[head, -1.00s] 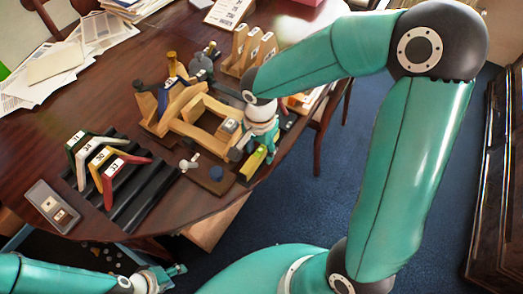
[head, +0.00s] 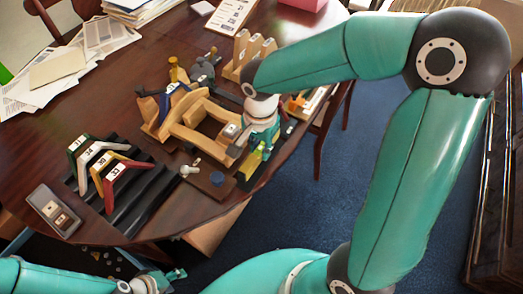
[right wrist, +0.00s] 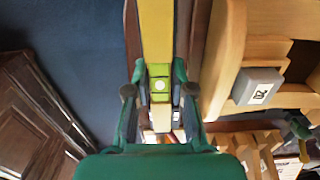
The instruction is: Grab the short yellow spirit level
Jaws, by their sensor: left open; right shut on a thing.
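The short yellow spirit level (head: 251,164) lies at the near right edge of the table in the head view, partly hidden by my right gripper. In the right wrist view the yellow spirit level (right wrist: 156,32) runs away from the camera, with its green vial (right wrist: 160,85) between the fingers. My right gripper (right wrist: 158,75) is shut on it, one finger on each side. I cannot tell whether the level is clear of the surface below. My left gripper (head: 177,274) is open and empty, low at the bottom of the head view, off the table.
A wooden saddle frame (head: 183,137) stands just left of the level. Coloured angled brackets (head: 105,165) sit on a black ribbed rack (head: 140,200). A grey device (head: 53,210) lies at the near left edge. Wooden uprights (head: 250,50) stand behind. Papers (head: 65,70) cover the far left.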

